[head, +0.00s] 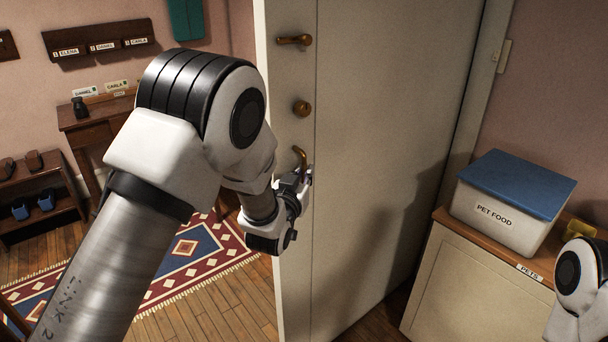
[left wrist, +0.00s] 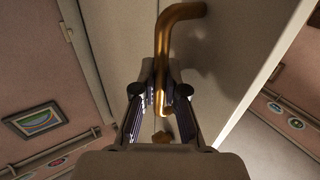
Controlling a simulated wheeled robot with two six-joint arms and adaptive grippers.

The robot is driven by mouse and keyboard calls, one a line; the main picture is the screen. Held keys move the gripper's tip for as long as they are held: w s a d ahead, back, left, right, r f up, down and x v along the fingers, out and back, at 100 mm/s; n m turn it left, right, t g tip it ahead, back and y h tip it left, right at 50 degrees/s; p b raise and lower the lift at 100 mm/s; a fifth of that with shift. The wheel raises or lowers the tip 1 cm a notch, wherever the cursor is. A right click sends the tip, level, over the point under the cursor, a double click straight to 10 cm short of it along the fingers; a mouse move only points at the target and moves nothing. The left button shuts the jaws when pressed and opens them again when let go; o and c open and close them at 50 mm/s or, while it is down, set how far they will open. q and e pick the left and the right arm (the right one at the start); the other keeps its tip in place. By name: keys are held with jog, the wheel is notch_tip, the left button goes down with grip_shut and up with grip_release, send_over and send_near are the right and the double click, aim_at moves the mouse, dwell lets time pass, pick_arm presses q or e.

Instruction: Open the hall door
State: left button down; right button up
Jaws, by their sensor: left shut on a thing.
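The hall door (head: 385,130) is a pale panel standing ajar, its free edge on the left with another room showing past it. It carries a brass lever (head: 294,40) at the top, a round brass knob (head: 302,108) below, and a lower curved brass handle (head: 300,154). My left gripper (head: 304,178) is at the lower handle, partly hidden by its own wrist. In the left wrist view the fingers (left wrist: 163,95) are closed around the straight part of the brass handle (left wrist: 184,14). My right gripper is out of view; only part of my right arm shows.
A cabinet (head: 470,285) labelled PETS stands right of the door, with a blue-lidded PET FOOD bin (head: 505,208) on it. Past the door's left edge are a patterned rug (head: 190,247), a wooden desk (head: 90,128) and a shoe rack (head: 38,200).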

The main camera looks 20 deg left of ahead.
pick_arm(q)
jog(key=shift+r, duration=0.2)
jog(key=c, duration=1.4)
grip_release()
jog(key=shift+c, duration=0.2)
jog(key=shift+o, duration=1.2)
jog(key=shift+d, duration=0.15)
jog(key=shift+f, duration=0.1)
jog(key=s, duration=1.2)
